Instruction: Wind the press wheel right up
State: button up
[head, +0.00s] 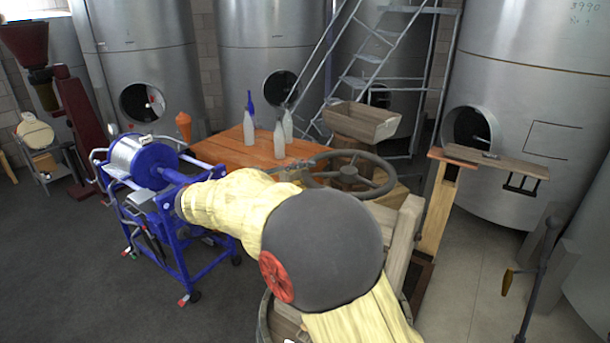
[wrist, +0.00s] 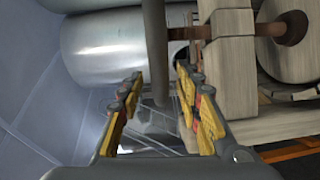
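The press wheel (head: 349,176) is a dark grey spoked handwheel, lying flat above the wooden press (head: 405,240) in the head view. My yellow-sleeved arm and its dark round joint cover much of the press and the area in front of the wheel. In the wrist view my gripper (wrist: 160,82) is open, with its yellow-padded fingers apart. A grey bar, seemingly the wheel's rim (wrist: 155,45), runs down between the fingers, with gaps at the sides. Pale wooden press beams (wrist: 235,60) stand right of the fingers. In the head view I cannot make out the gripper clearly.
A blue-framed machine (head: 150,190) stands left of my arm. An orange table (head: 225,150) with several bottles and a wooden trough (head: 361,121) are behind. Steel tanks (head: 530,90) and metal stairs (head: 370,75) line the back. Dark floor at lower left is clear.

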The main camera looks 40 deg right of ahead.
jog(key=shift+d, duration=0.15)
jog(key=shift+c, duration=0.9)
grip_shut()
